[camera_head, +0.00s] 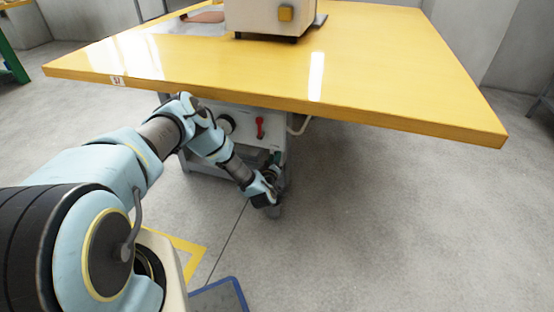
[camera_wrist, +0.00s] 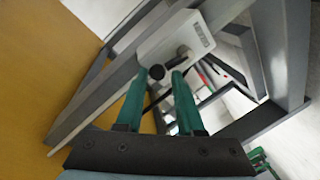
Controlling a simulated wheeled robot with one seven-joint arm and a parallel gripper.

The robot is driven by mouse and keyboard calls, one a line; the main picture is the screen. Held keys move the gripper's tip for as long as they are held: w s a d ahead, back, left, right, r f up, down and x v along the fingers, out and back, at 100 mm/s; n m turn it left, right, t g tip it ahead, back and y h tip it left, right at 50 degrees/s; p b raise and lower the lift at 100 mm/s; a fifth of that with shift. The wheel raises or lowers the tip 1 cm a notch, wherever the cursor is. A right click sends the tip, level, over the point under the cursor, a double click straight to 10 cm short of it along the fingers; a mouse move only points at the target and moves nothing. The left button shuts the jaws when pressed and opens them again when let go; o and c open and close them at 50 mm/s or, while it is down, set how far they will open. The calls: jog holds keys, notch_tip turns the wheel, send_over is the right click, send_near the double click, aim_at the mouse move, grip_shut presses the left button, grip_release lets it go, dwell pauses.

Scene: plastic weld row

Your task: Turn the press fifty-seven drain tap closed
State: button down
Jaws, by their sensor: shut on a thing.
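In the wrist view a dark tap handle (camera_wrist: 157,72) with a rounded end lies between the green fingertips of my gripper (camera_wrist: 163,76). My gripper is shut on this handle. A short dark stem runs from it to a metal fitting (camera_wrist: 184,51) beside a pale labelled box (camera_wrist: 168,38). In the head view my gripper (camera_head: 274,173) is low under the yellow table, at the right of the frame below the control panel. The tap is too small and too covered there to make out, and I cannot tell how far it is turned.
The yellow tabletop (camera_head: 420,75) overhangs my arm and carries a cream machine (camera_head: 270,17). A panel (camera_head: 243,134) with a red lever (camera_head: 260,127) sits under its edge. A small marking (camera_head: 117,80) is on the front edge. The floor (camera_head: 400,220) at right is clear.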

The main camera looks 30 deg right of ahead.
jog(key=shift+a+f+n+g, duration=0.25)
jog(key=shift+n+g, duration=0.05)
jog(key=shift+n, duration=0.5)
jog(key=c, duration=0.9)
grip_release()
jog(key=o, duration=0.4)
jog(key=shift+w+r, duration=0.15)
jog(key=p+v, duration=0.1)
jog(key=v, duration=1)
